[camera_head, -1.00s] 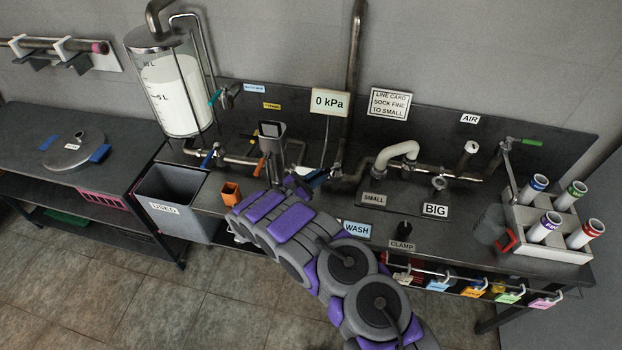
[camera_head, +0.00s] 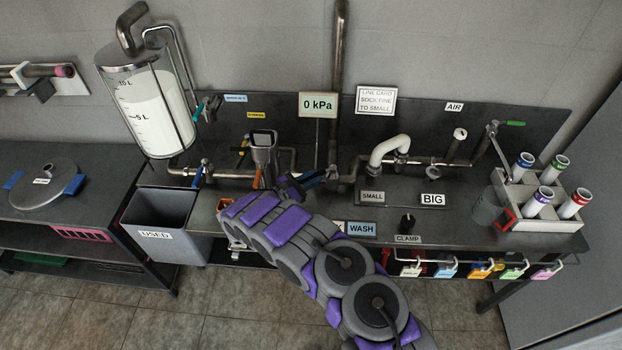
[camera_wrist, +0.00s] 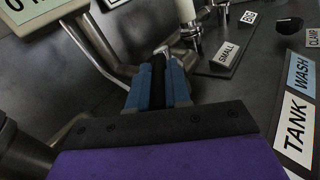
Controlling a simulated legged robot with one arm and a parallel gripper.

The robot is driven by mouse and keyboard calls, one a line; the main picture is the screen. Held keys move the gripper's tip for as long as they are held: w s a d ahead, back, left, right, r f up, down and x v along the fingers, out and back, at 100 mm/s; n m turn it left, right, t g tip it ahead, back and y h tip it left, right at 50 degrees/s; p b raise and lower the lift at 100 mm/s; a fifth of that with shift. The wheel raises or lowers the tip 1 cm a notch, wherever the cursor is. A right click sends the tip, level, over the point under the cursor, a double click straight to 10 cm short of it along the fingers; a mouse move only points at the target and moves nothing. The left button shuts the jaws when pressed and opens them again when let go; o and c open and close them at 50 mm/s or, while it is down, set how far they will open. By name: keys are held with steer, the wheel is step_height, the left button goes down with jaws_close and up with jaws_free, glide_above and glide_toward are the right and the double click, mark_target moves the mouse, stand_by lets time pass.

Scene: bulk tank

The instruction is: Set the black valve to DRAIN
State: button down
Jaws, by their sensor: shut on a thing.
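My gripper (camera_head: 312,182) is at the pipework in the middle of the bench. In the wrist view, its two blue fingers (camera_wrist: 158,88) are shut around a narrow black piece (camera_wrist: 158,72), which appears to be the black valve's handle. A silver metal fitting shows just beyond the fingertips. The fingers and my arm hide most of the valve, so its exact setting cannot be told. I can read no DRAIN label. A tilted plate reading TANK (camera_wrist: 297,127) and WASH (camera_wrist: 301,72) lies to the right in the wrist view.
A pressure display (camera_head: 318,105) reads 0 kPa behind the gripper. A grey holder (camera_head: 263,148) and coloured levers stand to its left. A white curved hose (camera_head: 388,150) and a black CLAMP knob (camera_head: 407,222) are to the right. A grey USED bin (camera_head: 160,215) is at left.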

steer(key=c, duration=1.1)
jaws_free()
steer(key=shift+a, duration=0.1)
steer(key=p+v, duration=0.2)
steer(key=v, duration=1.5)
steer(key=shift+a+f, duration=0.15)
steer(key=shift+a, duration=0.1)
steer(key=shift+s, duration=0.15)
